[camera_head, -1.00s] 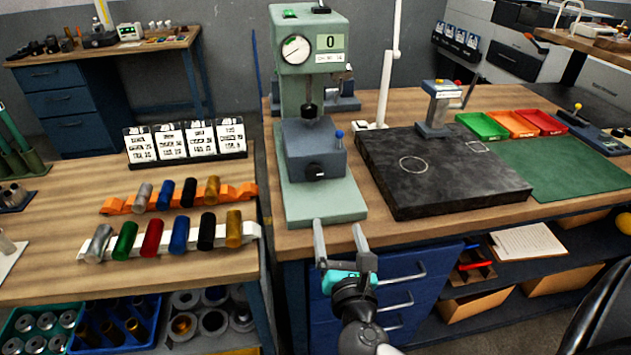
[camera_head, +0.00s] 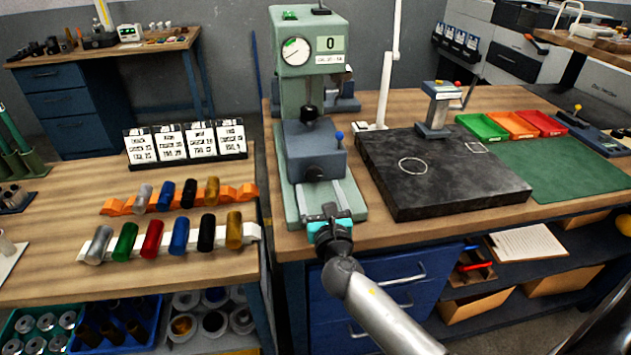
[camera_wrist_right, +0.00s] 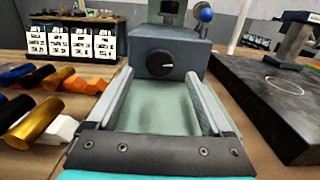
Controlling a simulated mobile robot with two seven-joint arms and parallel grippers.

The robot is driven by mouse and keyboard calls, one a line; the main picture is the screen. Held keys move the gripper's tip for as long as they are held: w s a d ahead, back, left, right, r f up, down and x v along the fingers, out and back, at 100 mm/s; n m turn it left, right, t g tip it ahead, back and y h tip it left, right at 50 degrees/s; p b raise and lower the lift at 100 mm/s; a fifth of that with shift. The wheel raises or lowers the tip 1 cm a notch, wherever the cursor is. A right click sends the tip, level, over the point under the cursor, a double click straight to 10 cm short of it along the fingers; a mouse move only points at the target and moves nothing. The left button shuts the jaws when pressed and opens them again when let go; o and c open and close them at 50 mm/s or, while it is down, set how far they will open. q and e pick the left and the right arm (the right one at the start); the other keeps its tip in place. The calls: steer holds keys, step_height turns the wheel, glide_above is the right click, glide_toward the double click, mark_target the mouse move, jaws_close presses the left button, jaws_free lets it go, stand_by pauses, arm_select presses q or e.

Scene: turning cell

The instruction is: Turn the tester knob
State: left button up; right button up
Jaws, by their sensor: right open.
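My right gripper (camera_head: 319,190) is open and empty over the tester's green base. Its two fingers point at the block, one to each side of the knob in the right wrist view (camera_wrist_right: 158,100), with a gap between fingertips and knob. My left gripper is not in view.
A blue-tipped lever (camera_head: 340,136) stands at the block's right side. A black stone plate (camera_head: 440,170) lies to the right of the tester. Racks of coloured cylinders (camera_head: 180,233) and a row of cards (camera_head: 185,142) are on the left table. The bench edge is below my gripper.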

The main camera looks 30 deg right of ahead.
mark_target(314, 177)
steer(key=shift+x, duration=2)
jaws_close()
steer(key=shift+a+m+b, duration=0.1)
steer(key=shift+m+b, duration=0.4)
steer(key=shift+m, duration=1.2)
jaws_free()
steer(key=v, duration=1.5)
steer(key=shift+s, duration=0.1)
